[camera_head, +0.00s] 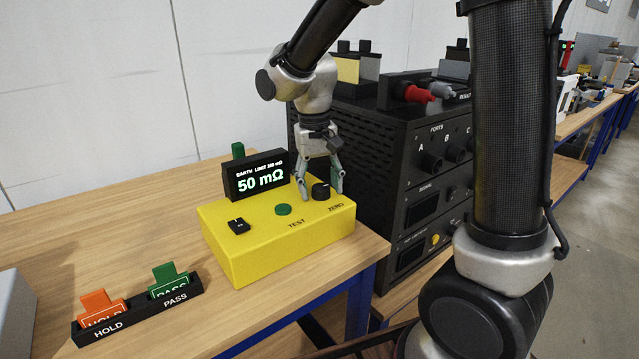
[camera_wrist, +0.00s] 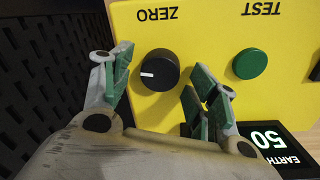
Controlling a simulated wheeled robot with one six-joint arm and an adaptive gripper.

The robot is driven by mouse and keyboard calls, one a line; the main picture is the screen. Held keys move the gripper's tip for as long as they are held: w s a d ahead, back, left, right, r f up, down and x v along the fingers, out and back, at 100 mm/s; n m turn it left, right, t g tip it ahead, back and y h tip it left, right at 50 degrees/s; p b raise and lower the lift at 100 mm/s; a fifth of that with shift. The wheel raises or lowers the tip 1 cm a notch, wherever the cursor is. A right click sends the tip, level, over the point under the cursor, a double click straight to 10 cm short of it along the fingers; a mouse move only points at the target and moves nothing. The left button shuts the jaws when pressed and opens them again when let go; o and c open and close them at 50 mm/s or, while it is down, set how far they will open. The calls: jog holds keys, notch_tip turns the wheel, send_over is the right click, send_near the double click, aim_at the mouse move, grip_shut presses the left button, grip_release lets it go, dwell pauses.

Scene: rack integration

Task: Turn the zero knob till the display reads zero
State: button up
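The zero knob (camera_head: 321,190) is a black round knob on top of the yellow tester (camera_head: 268,255), at its right end. It also shows in the wrist view (camera_wrist: 158,70), with a white pointer mark on its left side there. The display (camera_head: 260,178) stands at the tester's back and reads 50 mΩ. My gripper (camera_head: 319,189) points down over the knob. Its green-padded fingers are spread, one on each side of the knob. In the wrist view a gap shows between the knob and both fingers.
A green TEST button (camera_head: 283,209) and a small black switch (camera_head: 239,226) share the tester's top. A HOLD/PASS holder (camera_head: 140,312) with orange and green tags lies at front left. A black rack (camera_head: 375,150) stands close on the right. Open wood table (camera_head: 120,225) lies left.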

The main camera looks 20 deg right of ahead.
aim_at(316, 187)
notch_tip(316, 187, up, 12)
jog(key=shift+a, duration=0.4)
dwell(0.4)
